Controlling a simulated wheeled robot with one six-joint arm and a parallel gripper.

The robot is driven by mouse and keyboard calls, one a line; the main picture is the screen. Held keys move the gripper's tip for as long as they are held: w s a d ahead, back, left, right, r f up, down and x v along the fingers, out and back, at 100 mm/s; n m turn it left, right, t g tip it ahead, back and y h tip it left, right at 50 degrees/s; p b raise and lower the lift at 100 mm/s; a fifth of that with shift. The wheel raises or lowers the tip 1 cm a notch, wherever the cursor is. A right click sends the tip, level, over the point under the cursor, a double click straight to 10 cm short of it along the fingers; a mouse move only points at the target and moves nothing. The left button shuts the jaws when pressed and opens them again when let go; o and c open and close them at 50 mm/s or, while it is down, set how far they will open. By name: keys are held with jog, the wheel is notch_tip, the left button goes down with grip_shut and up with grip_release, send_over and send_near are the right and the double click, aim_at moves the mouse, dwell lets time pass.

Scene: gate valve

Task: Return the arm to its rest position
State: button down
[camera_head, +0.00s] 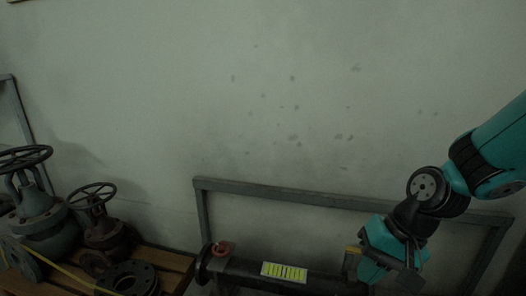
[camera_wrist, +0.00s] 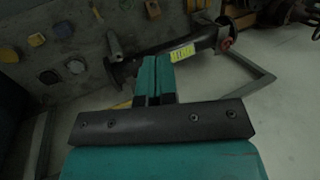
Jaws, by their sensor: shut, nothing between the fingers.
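My gripper (camera_wrist: 155,78) shows at the middle of the wrist view, its two teal fingers together with nothing between them. In the head view my teal arm comes in from the right, and its wrist end hangs at the lower right, in front of the grey frame. The wrist view shows the same pipe (camera_wrist: 200,43) beyond the fingertips, with a visible gap hard to judge. The fingertips are not clear in the head view.
Valves with handwheels (camera_head: 92,196) and a loose flange (camera_head: 130,279) sit on a wooden pallet (camera_head: 168,262) at the left. A grey frame (camera_head: 290,193) stands before the bare wall (camera_head: 300,80). In the wrist view, a grey panel (camera_wrist: 75,75) with several coloured parts is at the left.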

jog(key=s+a+r+n, duration=0.4)
jog(key=s+r+n, duration=0.65)
jog(key=s, duration=0.35)
notch_tip(320, 180, up, 33)
jog(key=p, duration=3.3)
jog(key=shift+w+r+m+h, duration=0.2)
jog(key=shift+w+m+h, duration=0.1)
jog(key=shift+w+m, duration=0.15)
